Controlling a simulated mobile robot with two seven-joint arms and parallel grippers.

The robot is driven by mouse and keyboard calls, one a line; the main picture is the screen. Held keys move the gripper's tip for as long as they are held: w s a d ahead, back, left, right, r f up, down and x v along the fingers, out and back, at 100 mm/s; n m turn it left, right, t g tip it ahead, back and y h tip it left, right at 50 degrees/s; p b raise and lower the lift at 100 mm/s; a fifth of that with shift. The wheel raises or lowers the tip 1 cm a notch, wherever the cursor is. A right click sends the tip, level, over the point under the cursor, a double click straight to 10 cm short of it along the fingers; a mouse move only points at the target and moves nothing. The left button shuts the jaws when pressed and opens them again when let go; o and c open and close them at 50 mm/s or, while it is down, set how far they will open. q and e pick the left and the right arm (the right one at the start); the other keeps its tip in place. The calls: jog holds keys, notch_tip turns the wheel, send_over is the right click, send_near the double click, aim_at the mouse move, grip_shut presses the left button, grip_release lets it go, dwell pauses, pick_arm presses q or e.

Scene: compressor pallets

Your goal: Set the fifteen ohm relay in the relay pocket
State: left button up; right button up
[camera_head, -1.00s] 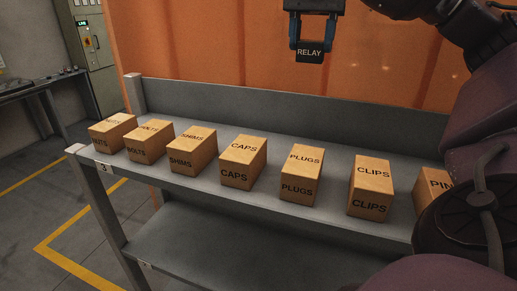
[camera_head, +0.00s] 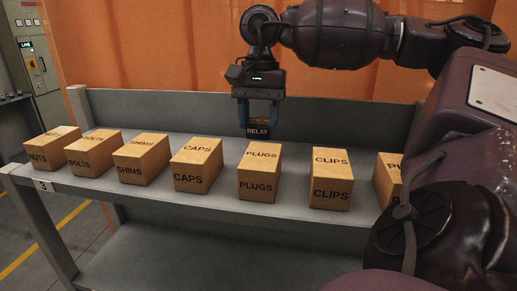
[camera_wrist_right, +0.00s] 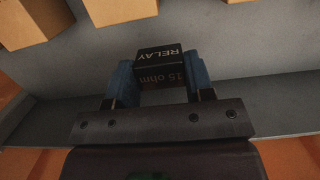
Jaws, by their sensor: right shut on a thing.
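My right gripper (camera_head: 258,119) is shut on the relay (camera_head: 258,131), a small black block with "RELAY" in pale letters. In the right wrist view the relay (camera_wrist_right: 160,60) sits upright between the two blue fingers, and "15 ohm" shows on its side facing the gripper. In the head view the relay is over the rear part of the grey shelf (camera_head: 108,192), behind the PLUGS box; I cannot tell whether it touches the shelf. No relay pocket can be made out. My left gripper is not in view.
A row of cardboard boxes lines the shelf's front: NUTS (camera_head: 48,152), BOLTS (camera_head: 93,154), SHIMS (camera_head: 142,160), CAPS (camera_head: 197,165), PLUGS (camera_head: 259,172), CLIPS (camera_head: 331,180) and one partly hidden by my arm (camera_head: 388,180). A raised back panel (camera_head: 160,112) stands behind. The lower shelf's visible part is empty.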

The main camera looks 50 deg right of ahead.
aim_at(259, 139)
jog(key=shift+f+b, duration=1.4)
jog(key=shift+f, duration=0.95)
jog(key=shift+r, duration=0.1)
jog(key=o, duration=0.9)
